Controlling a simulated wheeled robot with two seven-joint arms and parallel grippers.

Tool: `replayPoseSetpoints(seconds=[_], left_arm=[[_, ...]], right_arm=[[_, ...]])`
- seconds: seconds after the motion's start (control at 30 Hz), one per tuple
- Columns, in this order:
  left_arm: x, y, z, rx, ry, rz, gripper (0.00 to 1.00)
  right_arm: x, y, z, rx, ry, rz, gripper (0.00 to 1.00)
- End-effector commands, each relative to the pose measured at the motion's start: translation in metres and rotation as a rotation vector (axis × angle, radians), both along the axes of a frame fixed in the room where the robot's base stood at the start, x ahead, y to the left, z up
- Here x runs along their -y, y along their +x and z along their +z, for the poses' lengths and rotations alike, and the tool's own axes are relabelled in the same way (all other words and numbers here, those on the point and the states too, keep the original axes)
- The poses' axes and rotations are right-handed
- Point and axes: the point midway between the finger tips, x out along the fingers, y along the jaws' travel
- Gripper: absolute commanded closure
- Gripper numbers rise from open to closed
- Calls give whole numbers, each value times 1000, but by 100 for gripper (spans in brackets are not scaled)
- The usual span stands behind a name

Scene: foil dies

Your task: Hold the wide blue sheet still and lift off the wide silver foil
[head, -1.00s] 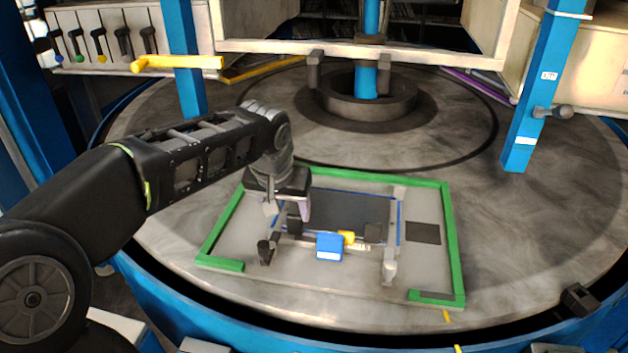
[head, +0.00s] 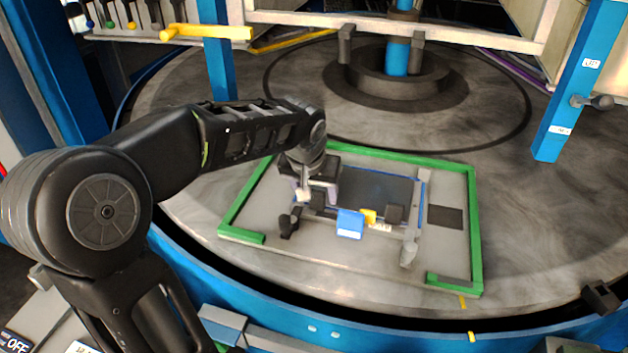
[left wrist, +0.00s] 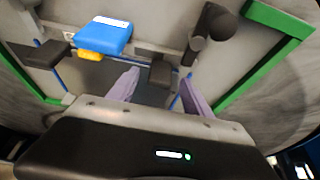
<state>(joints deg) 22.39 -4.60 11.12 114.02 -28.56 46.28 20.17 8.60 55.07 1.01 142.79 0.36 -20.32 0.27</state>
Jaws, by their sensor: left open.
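A dark grey panel (head: 372,186), perhaps the silver foil, lies flat with thin blue edges of the blue sheet (head: 423,192) showing along its sides. A small black block (head: 395,214) sits at its near right; another (left wrist: 160,73) shows in the left wrist view. My left gripper (head: 317,194) is over the panel's near left part, open and empty. In the left wrist view its pale purple fingers (left wrist: 160,84) stand either side of that second block, with no clear contact. The gripper hides the panel's left end in the head view. My right gripper is out of view.
A blue block (head: 349,224) with a yellow part (head: 367,216) stands at the panel's near edge. A dark square (head: 445,217) lies right.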

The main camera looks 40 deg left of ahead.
Motion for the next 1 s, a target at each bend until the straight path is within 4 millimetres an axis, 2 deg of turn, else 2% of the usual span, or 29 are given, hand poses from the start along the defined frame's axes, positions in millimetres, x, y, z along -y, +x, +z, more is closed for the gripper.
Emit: replayPoseSetpoints(seconds=[0.2, 0.5, 1.0], left_arm=[[-3, 8, -20, -1, 1, -1, 42], [-3, 8, -22, 0, 0, 0, 42], [-3, 8, -21, 1, 0, 0, 82]], right_arm=[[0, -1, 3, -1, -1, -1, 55], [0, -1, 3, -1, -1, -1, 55], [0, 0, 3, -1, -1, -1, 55]])
